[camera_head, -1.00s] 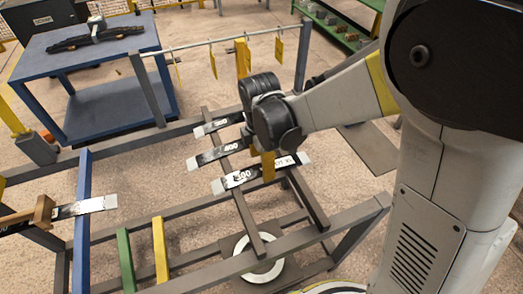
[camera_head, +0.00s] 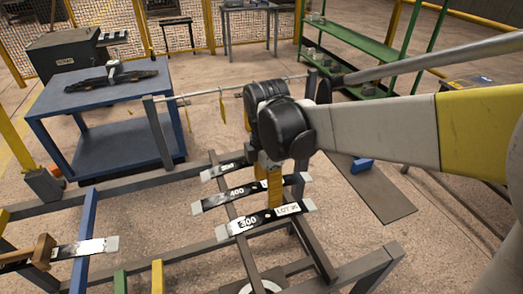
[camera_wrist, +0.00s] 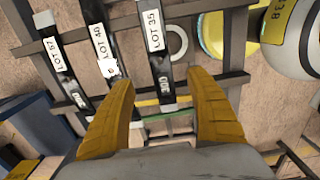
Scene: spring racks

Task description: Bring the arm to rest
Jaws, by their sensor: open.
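My gripper (camera_head: 268,185) hangs over the rack, its yellow fingers pointing down above the leaf springs. Three dark flat springs with pale ends lie across the rack bars: one marked 300 (camera_head: 262,219), one marked 400 (camera_head: 236,193) and a farther one (camera_head: 222,172), partly hidden by my gripper. The wrist view shows their lot labels; the LOT 35 spring (camera_wrist: 155,45) runs nearest the gap between the fingers. My arm reaches in from the right.
A blue table (camera_head: 62,100) with a dark spring assembly (camera_head: 110,76) stands at the back left. A rail with yellow tags (camera_head: 222,108) crosses behind the rack. Green shelves (camera_head: 345,85) stand at the back right. Another spring (camera_head: 85,249) lies at the left.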

